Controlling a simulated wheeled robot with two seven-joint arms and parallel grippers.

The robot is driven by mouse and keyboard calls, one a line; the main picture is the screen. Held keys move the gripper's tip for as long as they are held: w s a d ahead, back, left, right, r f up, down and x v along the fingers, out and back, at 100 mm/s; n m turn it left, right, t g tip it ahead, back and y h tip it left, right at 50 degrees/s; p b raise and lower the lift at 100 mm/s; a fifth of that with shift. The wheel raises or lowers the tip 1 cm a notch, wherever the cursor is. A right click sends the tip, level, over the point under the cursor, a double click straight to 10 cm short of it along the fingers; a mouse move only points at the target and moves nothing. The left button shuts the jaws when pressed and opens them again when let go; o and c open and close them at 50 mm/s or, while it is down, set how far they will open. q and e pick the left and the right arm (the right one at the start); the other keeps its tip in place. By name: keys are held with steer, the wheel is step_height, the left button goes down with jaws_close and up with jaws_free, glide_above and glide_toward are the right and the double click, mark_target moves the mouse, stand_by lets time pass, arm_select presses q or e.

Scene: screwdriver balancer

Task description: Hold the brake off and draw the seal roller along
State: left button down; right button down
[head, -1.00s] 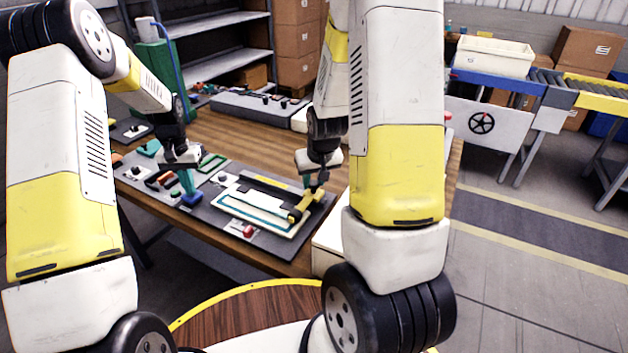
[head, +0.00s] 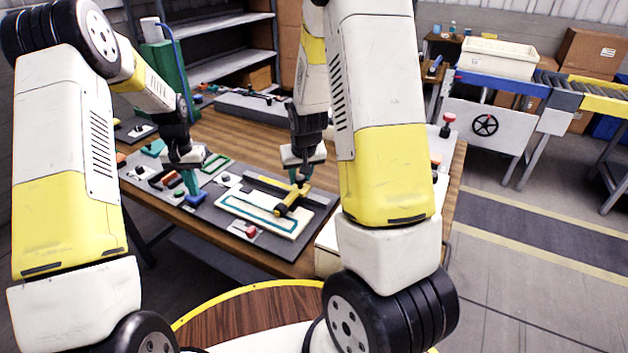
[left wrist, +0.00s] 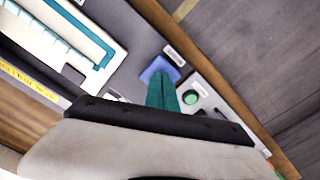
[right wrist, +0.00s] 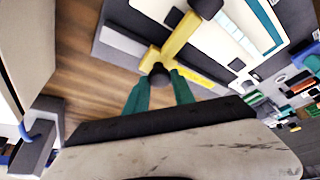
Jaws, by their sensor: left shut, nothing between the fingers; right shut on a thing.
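The yellow seal roller (head: 291,201) is T-shaped and lies over the right part of a white plate (head: 259,224) with a teal seal track. In the right wrist view the fingers of my right gripper (right wrist: 158,80) close around the dark knob (right wrist: 158,70) on the yellow roller (right wrist: 181,38). In the head view my right gripper (head: 299,176) reaches down to it. My left gripper (head: 191,185) is shut and empty, its teal fingertips down on a blue pad (head: 195,199), which also shows in the left wrist view (left wrist: 158,70). Whether the pad is pressed down, I cannot tell.
A red button (head: 251,231) sits at the panel's front edge and a green button (left wrist: 190,97) beside the blue pad. A dark bar with a yellow label strip (left wrist: 28,82) runs behind the plate. Other small fixtures fill the panel's left.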

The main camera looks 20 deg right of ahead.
arm_select(q)
steer(key=shift+f, duration=0.1)
arm_select(e)
steer(key=w+a, duration=1.1)
steer(key=shift+w+a, duration=0.1)
steer(key=shift+w, duration=0.1)
arm_select(q)
steer(key=shift+s, duration=0.1)
arm_select(e)
steer(key=shift+w+a+r, duration=0.1)
steer(key=shift+w+a, duration=0.2)
steer(key=shift+a, duration=0.05)
steer(key=c, duration=1.1)
jaws_free()
steer(key=shift+w+a, duration=0.1)
steer(key=v, duration=1.2)
